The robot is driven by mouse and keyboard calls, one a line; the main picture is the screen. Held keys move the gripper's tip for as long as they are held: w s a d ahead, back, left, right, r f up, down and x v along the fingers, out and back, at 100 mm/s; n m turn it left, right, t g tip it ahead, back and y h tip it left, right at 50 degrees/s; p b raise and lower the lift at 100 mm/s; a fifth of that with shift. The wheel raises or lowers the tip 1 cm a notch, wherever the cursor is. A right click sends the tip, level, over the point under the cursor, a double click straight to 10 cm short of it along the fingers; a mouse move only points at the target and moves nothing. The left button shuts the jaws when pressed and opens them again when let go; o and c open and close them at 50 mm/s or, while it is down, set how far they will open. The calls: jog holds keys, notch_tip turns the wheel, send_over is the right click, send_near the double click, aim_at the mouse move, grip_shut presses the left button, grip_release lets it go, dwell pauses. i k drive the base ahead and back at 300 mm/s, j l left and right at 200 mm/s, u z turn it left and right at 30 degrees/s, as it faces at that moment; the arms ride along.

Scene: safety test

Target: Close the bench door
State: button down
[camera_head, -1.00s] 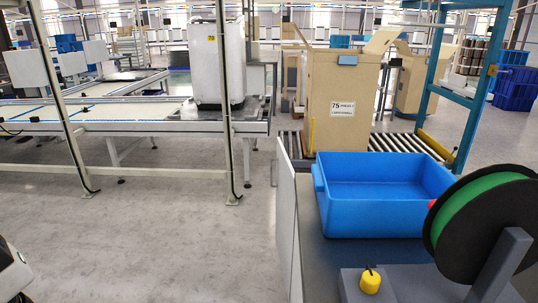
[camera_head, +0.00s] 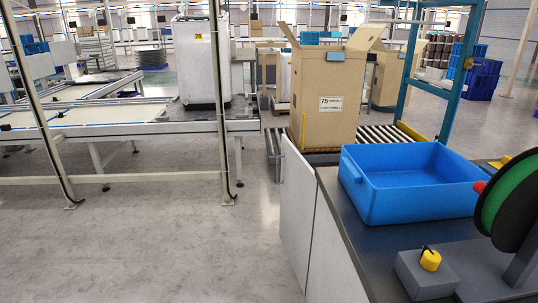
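The bench (camera_head: 345,215) stands at the right, with a dark top and white panels on its left side. A white door-like panel (camera_head: 294,205) is at the far end of that side and reaches past the far left corner of the top. It seems to stand out at an angle to the nearer white panel (camera_head: 335,262), so it looks at least partly open, but how far I cannot tell. No handle shows on it. My gripper is not in view.
A blue bin (camera_head: 410,205), a grey block with a yellow knob (camera_head: 430,260) and a green-and-black reel (camera_head: 510,205) are on the bench. A cardboard box (camera_head: 328,110) stands on rollers behind. Grey floor (camera_head: 180,250) left of the bench is clear. A railing post (camera_head: 222,120) stands farther left.

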aim_at(298, 183)
jog(key=i+j, duration=0.1)
jog(key=j, duration=0.25)
jog(key=i+j+z, duration=0.1)
jog(key=j, duration=0.2)
jog(key=i+j+z, duration=0.1)
jog(key=j, duration=0.25)
jog(key=i+j+z, duration=0.2)
jog(key=i+j, duration=0.85)
jog(key=i, duration=0.3)
jog(key=i+j+z, duration=0.15)
jog(key=i, duration=0.4)
jog(key=i+j, duration=0.3)
jog(key=i, duration=0.2)
